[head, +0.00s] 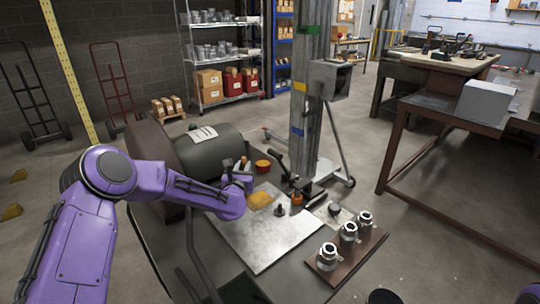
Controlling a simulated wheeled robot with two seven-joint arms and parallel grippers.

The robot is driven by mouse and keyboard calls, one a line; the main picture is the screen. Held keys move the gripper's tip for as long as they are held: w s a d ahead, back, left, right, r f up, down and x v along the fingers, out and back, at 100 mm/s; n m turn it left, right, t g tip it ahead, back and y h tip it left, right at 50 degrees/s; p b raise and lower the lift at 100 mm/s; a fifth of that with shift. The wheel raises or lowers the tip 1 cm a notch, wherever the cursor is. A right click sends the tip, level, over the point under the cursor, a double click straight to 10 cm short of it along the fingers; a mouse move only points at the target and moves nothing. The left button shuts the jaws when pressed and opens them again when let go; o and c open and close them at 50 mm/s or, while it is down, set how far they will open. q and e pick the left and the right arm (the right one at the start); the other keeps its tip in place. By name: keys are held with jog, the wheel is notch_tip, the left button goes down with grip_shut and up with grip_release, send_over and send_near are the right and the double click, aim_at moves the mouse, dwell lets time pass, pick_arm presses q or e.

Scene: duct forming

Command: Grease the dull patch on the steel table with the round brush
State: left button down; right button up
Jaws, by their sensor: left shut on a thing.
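The steel table's bare metal sheet (262,238) lies in front of me. A dull yellow-brown patch (260,200) shows near its far left edge. My left gripper (243,177) is at the far left edge of the sheet, beside the patch and shut on a small upright thing. That thing is too small and too covered to make out; I cannot tell if it is the round brush. A small dark knobbed object (280,210) stands on the sheet, right of the patch.
An orange tub (263,166) stands behind the patch. A brown board (338,262) with three metal fittings lies at the sheet's right. A grey lift column (302,110) stands beyond, and a dark cylinder (210,150) lies left of the tub. A workbench (440,106) is at right.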

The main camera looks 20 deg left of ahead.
pick_arm(q)
jog(key=r+p, duration=0.1)
jog(key=r, duration=0.2)
jog(key=shift+s+d+r, duration=0.1)
jog(key=shift+s+r, duration=0.1)
notch_tip(320, 180, up, 4)
jog(key=p, duration=0.2)
send_over(243, 160)
jog(key=s, duration=0.1)
jog(key=shift+d+r, duration=0.1)
jog(key=shift+d, duration=0.1)
dwell(0.6)
